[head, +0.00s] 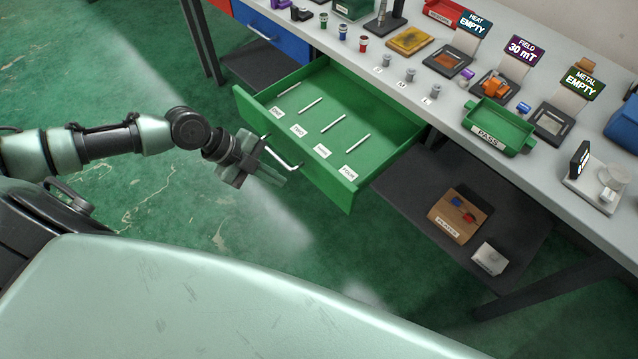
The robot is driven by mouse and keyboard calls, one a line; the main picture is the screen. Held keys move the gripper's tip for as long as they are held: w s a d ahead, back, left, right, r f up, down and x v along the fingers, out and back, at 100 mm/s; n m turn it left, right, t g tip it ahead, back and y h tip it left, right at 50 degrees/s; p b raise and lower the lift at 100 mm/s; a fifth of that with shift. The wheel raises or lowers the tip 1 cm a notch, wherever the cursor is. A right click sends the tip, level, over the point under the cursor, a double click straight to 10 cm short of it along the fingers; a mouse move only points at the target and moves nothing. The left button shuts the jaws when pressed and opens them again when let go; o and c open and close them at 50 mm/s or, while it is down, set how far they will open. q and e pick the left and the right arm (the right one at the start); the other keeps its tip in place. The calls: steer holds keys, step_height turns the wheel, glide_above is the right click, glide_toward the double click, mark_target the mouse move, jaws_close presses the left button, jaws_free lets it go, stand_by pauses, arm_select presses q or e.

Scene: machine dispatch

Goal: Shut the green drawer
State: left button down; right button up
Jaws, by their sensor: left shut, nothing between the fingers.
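The green drawer (372,105) stands pulled out of the bench, below the tabletop. Inside it lie several thin white rods beside labels that read ONE, TWO, THREE and FOUR. Its front panel has a silvery bar handle (284,158). My left gripper (277,176) is shut and empty, close to the handle on the outer side of the front panel. I cannot tell whether it touches the handle or the panel. My right gripper is not in view.
A blue drawer (268,32) is shut to the left of the green one. The bench top (450,108) carries small bottles, instruments, signs and a green PASS tray (500,126). A dark lower shelf (420,190) holds a brown box (457,216). The floor before the drawer is clear.

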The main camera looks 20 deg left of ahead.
mark_target(326, 190)
arm_select(q)
steer(key=w+d+f+p, duration=0.2)
steer(key=w+d+f, duration=0.1)
steer(key=w+d+f+p, duration=0.1)
steer(key=w+d+f, duration=0.2)
steer(key=w+f, duration=0.1)
steer(key=shift+d+f+p, duration=0.2)
steer(key=shift+f+p, duration=0.05)
steer(key=shift+p, duration=0.1)
steer(key=shift+s, duration=0.1)
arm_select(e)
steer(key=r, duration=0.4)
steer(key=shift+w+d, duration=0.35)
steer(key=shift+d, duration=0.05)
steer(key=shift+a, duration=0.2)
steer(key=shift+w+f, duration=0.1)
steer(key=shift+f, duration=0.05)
